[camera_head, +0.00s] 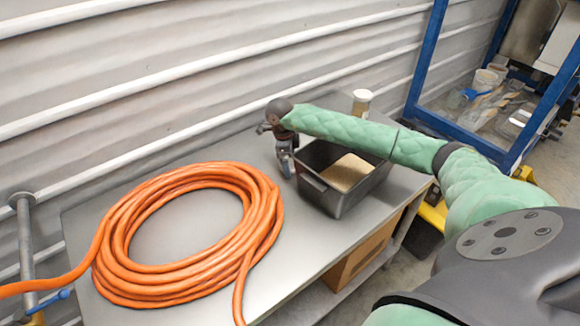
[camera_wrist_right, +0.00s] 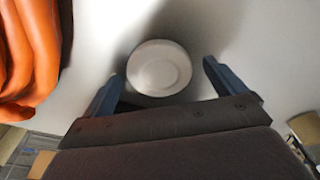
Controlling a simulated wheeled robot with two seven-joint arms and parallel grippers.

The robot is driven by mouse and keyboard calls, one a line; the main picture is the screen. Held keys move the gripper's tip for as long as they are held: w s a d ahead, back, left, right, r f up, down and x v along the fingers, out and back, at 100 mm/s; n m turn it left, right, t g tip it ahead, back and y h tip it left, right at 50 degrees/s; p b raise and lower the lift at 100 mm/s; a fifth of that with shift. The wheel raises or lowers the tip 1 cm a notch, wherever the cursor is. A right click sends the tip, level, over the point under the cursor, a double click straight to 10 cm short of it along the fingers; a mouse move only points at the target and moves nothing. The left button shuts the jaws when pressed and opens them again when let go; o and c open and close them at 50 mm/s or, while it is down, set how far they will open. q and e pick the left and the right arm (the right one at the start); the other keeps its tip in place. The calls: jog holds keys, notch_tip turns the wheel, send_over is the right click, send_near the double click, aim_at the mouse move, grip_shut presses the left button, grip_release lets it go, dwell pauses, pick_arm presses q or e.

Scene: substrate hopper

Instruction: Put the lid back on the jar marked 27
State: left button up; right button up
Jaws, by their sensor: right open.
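My right gripper (camera_head: 285,160) points down over the table, between the orange hose and the grey bin. In the right wrist view its two fingers are apart, with nothing held between them. A round white lid-like disc (camera_wrist_right: 159,68) lies on the grey surface ahead of and between the fingertips. In the head view I cannot make this disc out; the gripper and arm cover that spot. A small jar (camera_head: 361,103) with a pale top and tan contents stands behind my right forearm, its lower part hidden. I cannot read any number on it. My left gripper is out of view.
A coiled orange hose (camera_head: 190,279) covers the table's left part. A dark grey bin (camera_head: 341,199) holding tan substrate stands under my right forearm. The metal table (camera_head: 188,226) is bare inside the coil. A blue-framed rack (camera_head: 424,60) stands at the right.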

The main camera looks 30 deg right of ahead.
jog(key=c, duration=1.1)
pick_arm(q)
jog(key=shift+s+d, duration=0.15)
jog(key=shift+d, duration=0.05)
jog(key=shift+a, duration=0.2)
pick_arm(e)
jog(key=shift+r, duration=0.3)
notch_tip(320, 180, up, 8)
jog(key=b, duration=0.4)
jog(key=shift+f, duration=0.15)
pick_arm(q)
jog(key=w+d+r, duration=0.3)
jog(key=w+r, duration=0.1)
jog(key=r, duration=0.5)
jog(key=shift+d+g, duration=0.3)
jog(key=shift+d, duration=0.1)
pick_arm(e)
jog(key=shift+r, duration=0.85)
